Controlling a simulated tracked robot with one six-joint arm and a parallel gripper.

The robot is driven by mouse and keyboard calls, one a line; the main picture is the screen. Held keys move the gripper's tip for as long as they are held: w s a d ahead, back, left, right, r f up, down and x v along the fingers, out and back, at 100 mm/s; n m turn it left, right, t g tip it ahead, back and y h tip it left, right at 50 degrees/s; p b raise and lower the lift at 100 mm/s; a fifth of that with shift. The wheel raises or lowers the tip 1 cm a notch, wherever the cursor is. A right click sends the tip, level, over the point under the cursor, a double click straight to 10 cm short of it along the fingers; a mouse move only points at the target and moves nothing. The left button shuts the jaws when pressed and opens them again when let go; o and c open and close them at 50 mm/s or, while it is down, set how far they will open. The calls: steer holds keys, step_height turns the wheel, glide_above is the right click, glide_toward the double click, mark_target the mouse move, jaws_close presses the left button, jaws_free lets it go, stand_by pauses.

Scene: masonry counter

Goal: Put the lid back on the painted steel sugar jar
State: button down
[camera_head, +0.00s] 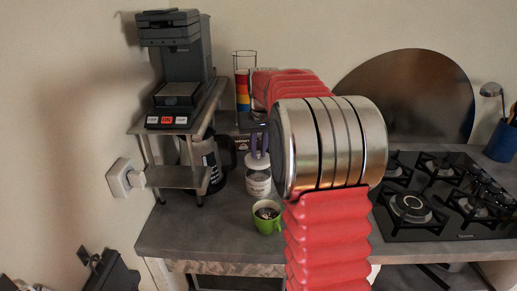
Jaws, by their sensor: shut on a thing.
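The pale sugar jar (258,184), with dark lettering on its front, stands upright on the grey counter left of my arm. My gripper (257,154) is above it, with two purple fingers pointing down. The fingers are shut on a small whitish lid (256,161) at the jar's mouth. I cannot tell whether the lid touches the rim or is slightly above it. My arm's large steel and red links hide the area to the right of the jar.
A green mug (267,221) with dark contents stands close in front of the jar. A cup rack (243,90) is behind. A gas hob (425,232) is at right.

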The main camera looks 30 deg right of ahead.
mark_target(259, 160)
steer(key=shift+f, duration=2.9)
steer(key=shift+f, duration=0.1)
stand_by(0.6)
steer(key=c, duration=1.1)
jaws_free()
steer(key=shift+r, duration=3.55)
jaws_close()
